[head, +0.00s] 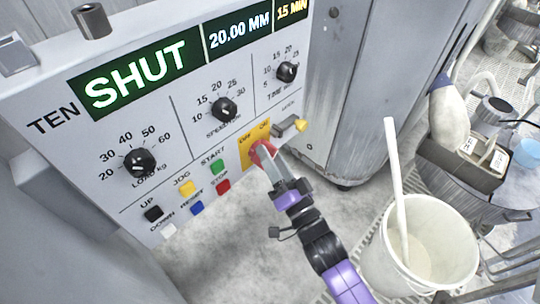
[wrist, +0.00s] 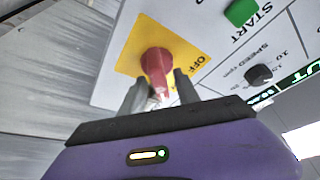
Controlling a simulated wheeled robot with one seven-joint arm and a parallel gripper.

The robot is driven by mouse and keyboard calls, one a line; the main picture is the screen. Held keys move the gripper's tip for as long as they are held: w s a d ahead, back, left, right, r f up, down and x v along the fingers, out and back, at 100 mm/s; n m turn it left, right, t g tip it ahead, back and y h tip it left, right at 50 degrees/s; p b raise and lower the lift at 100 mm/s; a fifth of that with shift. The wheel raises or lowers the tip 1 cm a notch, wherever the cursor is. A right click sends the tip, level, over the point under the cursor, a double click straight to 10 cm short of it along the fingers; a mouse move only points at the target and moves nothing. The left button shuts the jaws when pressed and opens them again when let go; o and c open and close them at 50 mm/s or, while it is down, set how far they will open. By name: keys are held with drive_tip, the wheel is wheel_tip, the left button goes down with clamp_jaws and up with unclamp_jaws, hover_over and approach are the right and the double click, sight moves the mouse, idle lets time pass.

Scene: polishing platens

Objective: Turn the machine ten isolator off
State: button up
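The machine ten isolator is a red rotary handle (head: 262,152) on a yellow plate (head: 248,154) marked OFF and ON, low on the right of the panel labelled TEN. My gripper (head: 268,165) is right at the handle, reaching up from below right. In the wrist view the red handle (wrist: 157,68) stands between my two fingertips (wrist: 160,84), one on each side. The fingers are apart, and a small gap seems to show beside the handle. The OFF word shows beside the handle; ON is hidden there. Which mark the handle points to is unclear.
The panel display (head: 140,75) reads SHUT. A green START button (head: 217,167), a red STOP button (head: 222,186) and a yellow-tipped fitting (head: 298,126) are close to the isolator. A white bucket (head: 440,225) with a pole stands on the floor to the right.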

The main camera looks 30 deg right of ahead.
drive_tip(key=shift+w, duration=0.2)
drive_tip(key=shift+c, duration=0.2)
clamp_jaws()
